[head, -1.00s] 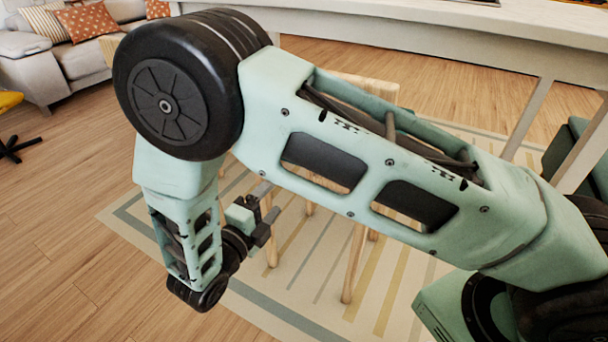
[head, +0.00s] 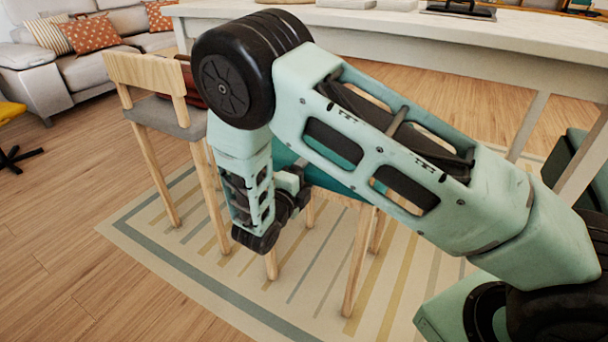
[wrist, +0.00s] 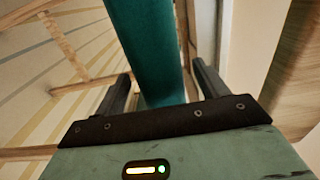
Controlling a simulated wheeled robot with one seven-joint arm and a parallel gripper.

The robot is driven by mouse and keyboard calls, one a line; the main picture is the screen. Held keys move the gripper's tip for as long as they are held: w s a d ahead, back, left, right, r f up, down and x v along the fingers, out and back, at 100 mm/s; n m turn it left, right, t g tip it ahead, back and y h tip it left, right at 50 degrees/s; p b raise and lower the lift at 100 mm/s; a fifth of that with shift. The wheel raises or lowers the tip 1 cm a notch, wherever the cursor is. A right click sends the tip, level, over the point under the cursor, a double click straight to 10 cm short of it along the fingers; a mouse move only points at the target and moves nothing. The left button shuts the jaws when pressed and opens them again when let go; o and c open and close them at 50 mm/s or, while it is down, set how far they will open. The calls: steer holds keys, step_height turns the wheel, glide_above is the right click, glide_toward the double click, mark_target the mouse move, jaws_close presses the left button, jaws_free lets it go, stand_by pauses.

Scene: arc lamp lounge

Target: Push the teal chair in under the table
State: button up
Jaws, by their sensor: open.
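The teal chair is mostly hidden behind my arm in the head view. Parts of its teal seat (head: 340,187) show through and below the arm, with light wooden legs (head: 355,262) on the striped rug. My gripper (head: 292,183) is beside the seat, partly hidden by my forearm. In the wrist view, my gripper (wrist: 160,88) has its two fingers apart, with a teal strip of the chair (wrist: 145,40) running between them. I cannot tell whether the fingers touch it. The long white table (head: 400,22) stands behind the chair.
A grey-seated wooden chair (head: 170,115) stands left of the teal chair, with a dark red object (head: 190,85) by it. A dark green seat (head: 567,155) is at the right. A sofa (head: 85,68) is at the far left. The floor at the front left is clear.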

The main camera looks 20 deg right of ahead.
jaws_close()
steer(key=shift+s+f, duration=0.1)
steer(key=shift+f, duration=0.25)
